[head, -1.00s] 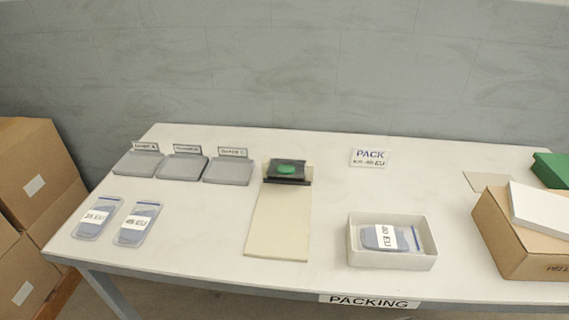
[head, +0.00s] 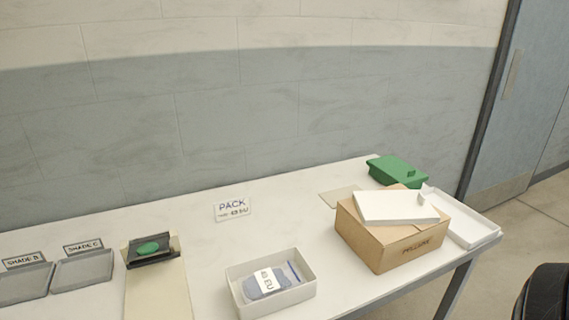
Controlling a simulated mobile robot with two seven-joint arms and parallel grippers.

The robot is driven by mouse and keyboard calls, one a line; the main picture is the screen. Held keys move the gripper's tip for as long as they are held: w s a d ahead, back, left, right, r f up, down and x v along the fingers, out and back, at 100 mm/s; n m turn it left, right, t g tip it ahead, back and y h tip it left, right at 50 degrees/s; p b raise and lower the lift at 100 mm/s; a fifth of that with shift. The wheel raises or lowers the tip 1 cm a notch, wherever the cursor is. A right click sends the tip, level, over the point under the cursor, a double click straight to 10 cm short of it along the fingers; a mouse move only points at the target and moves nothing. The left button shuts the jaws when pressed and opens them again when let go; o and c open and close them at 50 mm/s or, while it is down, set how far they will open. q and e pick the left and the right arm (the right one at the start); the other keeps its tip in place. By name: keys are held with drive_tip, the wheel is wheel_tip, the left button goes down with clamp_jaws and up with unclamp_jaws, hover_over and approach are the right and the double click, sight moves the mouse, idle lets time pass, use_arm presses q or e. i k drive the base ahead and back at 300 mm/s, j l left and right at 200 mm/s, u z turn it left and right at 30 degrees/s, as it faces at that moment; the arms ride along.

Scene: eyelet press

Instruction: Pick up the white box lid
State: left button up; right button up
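An open white box (head: 270,303) stands left of the cardboard box, with a pouch (head: 266,282) marked EU inside. Neither of my grippers can be recognised in the head view.
A green lidded container (head: 396,172) stands behind the cardboard box. A PACK sign (head: 232,207) stands toward the back. A press with a green pad (head: 148,248) and grey trays (head: 82,270) are at left. A dark rounded shape (head: 545,297) shows at lower right.

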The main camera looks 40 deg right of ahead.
sight(375, 208)
drive_tip(key=z, duration=1.95)
